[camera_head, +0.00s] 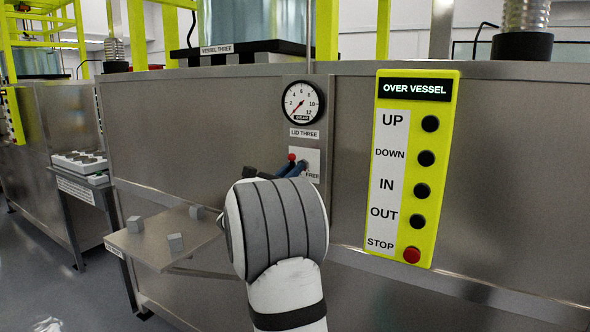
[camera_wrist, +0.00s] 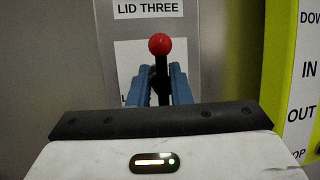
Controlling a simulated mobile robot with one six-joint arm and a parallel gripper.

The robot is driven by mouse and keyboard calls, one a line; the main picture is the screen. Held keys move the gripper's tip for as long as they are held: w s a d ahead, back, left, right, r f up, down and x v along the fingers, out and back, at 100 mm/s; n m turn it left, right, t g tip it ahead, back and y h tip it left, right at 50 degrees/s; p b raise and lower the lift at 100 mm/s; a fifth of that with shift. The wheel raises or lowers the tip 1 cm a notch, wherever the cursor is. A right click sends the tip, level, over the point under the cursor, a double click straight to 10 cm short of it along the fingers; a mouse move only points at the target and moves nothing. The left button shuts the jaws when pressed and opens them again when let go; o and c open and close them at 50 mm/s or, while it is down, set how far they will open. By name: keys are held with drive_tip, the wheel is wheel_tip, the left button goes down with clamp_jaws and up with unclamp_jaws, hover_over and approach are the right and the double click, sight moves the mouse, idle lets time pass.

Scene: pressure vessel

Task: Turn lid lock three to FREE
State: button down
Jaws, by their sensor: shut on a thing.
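The lid lock three lever is a black stem with a red ball knob (camera_wrist: 160,44), standing upright in the wrist view; the knob (camera_head: 291,157) also shows in the head view. Its white plate (camera_head: 311,168) sits under the LID THREE label (camera_head: 305,133), and the word FREE is at the plate's lower right. My gripper (camera_wrist: 158,78) has its blue fingers shut on the black stem just below the knob. My wrist hides the lower left of the plate in the head view, and the gripper covers most of the plate's lettering in the wrist view.
A pressure gauge (camera_head: 302,102) is above the label, its needle at the low end. A yellow button panel (camera_head: 416,168) is to the right. A small shelf (camera_head: 150,246) with grey blocks juts out at left. A steel wall stands behind.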

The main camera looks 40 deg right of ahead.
drive_tip(key=shift+f, duration=0.3)
drive_tip(key=c, duration=1.5)
unclamp_jaws()
drive_tip(key=shift+w, duration=0.1)
drive_tip(key=shift+o, duration=0.2)
drive_tip(key=shift+r, duration=0.15)
drive_tip(key=b+v, duration=0.1)
drive_tip(key=v, duration=0.7)
drive_tip(key=shift+r, duration=0.1)
